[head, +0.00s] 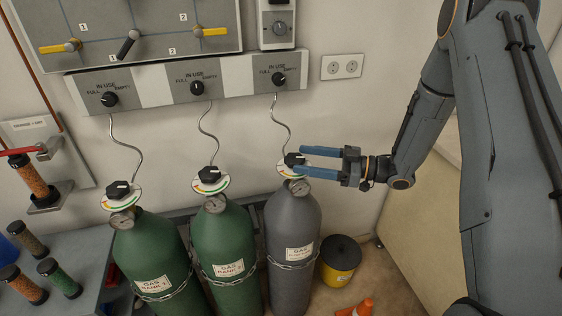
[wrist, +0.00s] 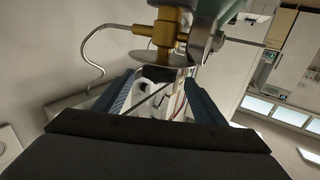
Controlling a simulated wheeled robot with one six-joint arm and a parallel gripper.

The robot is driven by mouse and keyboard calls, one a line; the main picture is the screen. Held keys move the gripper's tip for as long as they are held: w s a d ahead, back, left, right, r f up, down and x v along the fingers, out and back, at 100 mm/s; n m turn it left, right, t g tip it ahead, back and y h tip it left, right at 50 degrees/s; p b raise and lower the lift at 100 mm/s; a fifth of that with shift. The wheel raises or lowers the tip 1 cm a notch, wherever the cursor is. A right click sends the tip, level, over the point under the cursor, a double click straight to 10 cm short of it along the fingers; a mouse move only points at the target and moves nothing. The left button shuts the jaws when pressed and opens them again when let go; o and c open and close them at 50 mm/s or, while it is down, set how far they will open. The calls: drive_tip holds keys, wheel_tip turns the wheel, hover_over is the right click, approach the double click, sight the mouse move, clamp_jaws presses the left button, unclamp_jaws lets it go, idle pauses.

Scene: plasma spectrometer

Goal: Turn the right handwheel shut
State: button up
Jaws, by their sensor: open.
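The right handwheel (head: 294,159) is a black knob with a white mark, above a coloured dial plate (head: 301,170) on top of the grey gas bottle (head: 292,235). In the wrist view the dark knob (wrist: 160,74) shows under the pale dial disc (wrist: 160,60), between my two fingers. My gripper (head: 301,160) is open, its blue fingers coming level from the right. In the head view the fingertips lie at the knob, one above and one below it in the picture. I cannot tell whether either finger touches it.
Two green gas bottles (head: 222,245) with similar knobs stand to the left, chained. A wall panel (head: 195,82) with three IN USE knobs is above, joined by thin curly pipes. A yellow bin (head: 340,270) and an orange cone (head: 357,308) stand on the floor to the right.

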drive_tip(key=p+x, duration=0.2)
drive_tip(key=x, duration=0.6)
drive_tip(key=shift+f, duration=0.3)
drive_tip(key=c, duration=1.1)
